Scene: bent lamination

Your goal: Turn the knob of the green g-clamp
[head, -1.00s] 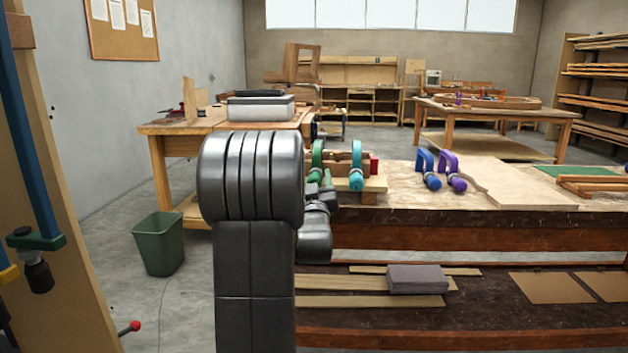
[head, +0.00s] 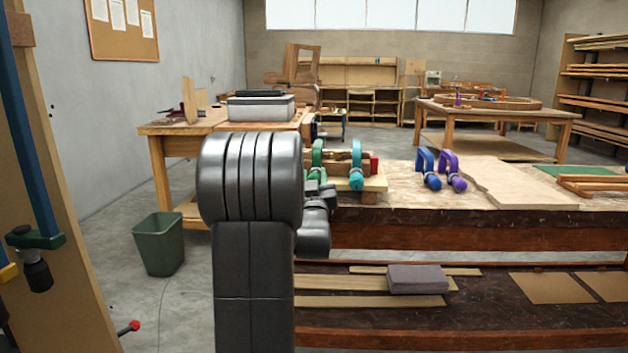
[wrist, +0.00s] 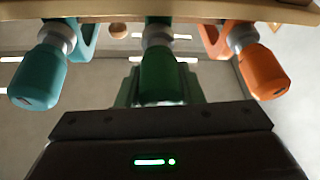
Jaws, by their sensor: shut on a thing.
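The green g-clamp (head: 317,153) is on the wooden piece at the near bench's left end, partly hidden by my arm. Its green knob (wrist: 160,76) hangs in the middle of the wrist view, below a grey metal collar. My gripper (wrist: 160,92) is shut on this knob, its fingers partly hidden behind it and the gripper body. In the head view, my gripper is mostly hidden behind my own arm.
A teal clamp (head: 356,160) is close beside the green one; its knob (wrist: 40,78) is left in the wrist view. An orange clamp knob (wrist: 262,70) is close on the right there. Blue (head: 428,168) and purple (head: 453,172) clamps stand farther along the bench.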

